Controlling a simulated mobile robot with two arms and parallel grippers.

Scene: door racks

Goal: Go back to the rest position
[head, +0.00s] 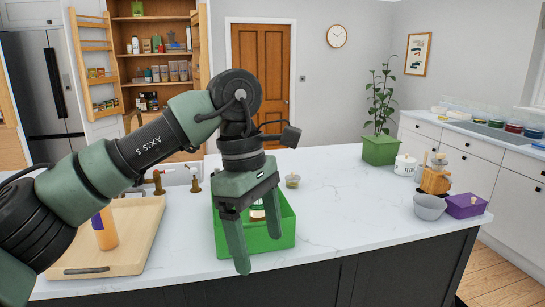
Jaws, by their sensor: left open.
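My left arm comes in from the left. Its gripper (258,238) points down in front of a green bin (283,236) on the white island. The jaws are open, the two fingers apart. A small bottle (257,210) with a light label shows behind the fingers, inside the bin, partly hidden. I cannot tell whether the fingers touch the bin. My right gripper is not in view.
A wooden board (130,240) with an orange bottle (104,230) lies at left. A small jar (292,180) stands behind the bin. A grey bowl (429,206), purple box (465,205) and plant (381,148) are at right. The middle right countertop is clear.

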